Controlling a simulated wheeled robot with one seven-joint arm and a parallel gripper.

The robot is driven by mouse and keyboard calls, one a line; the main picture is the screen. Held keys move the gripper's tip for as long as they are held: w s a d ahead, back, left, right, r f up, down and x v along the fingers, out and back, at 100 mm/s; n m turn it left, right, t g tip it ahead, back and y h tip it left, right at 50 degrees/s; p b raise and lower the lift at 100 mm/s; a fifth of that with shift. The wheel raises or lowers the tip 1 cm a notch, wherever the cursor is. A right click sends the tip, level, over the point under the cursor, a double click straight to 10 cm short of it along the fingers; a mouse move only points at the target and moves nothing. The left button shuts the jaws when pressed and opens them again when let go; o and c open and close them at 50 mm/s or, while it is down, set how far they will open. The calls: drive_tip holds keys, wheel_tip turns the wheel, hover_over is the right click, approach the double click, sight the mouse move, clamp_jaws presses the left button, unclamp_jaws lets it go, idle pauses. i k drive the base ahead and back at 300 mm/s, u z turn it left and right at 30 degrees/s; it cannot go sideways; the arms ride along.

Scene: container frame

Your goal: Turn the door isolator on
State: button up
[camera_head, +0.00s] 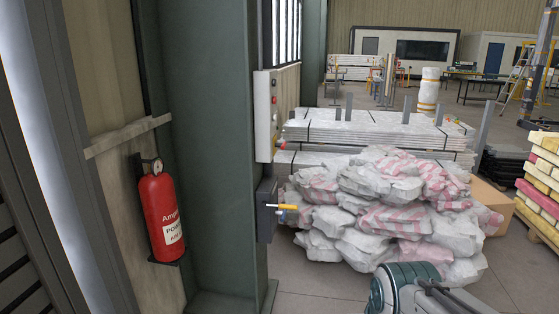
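A dark grey box (266,212) is mounted low on the green column, seen nearly edge-on. A yellow-orange handle (283,207) sticks out from it to the right; this looks like the door isolator. The handle lies about level, and the box's front face and any on/off marks are hidden by the angle. Above it is a pale control box (265,115) with small buttons and a red knob on its side edge. Part of my arm, grey and teal, shows at the bottom right, below and apart from the isolator. My gripper is not in view.
A red fire extinguisher (162,213) hangs on the wall left of the green column (212,150). A heap of white and pink sacks (385,205) lies right of the isolator, with stacked sheets (375,130) behind. Bare floor (315,284) shows in front of the heap.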

sight(282, 146)
drive_tip(key=u, duration=0.15)
drive_tip(key=i, duration=1.55)
drive_tip(key=u, duration=0.1)
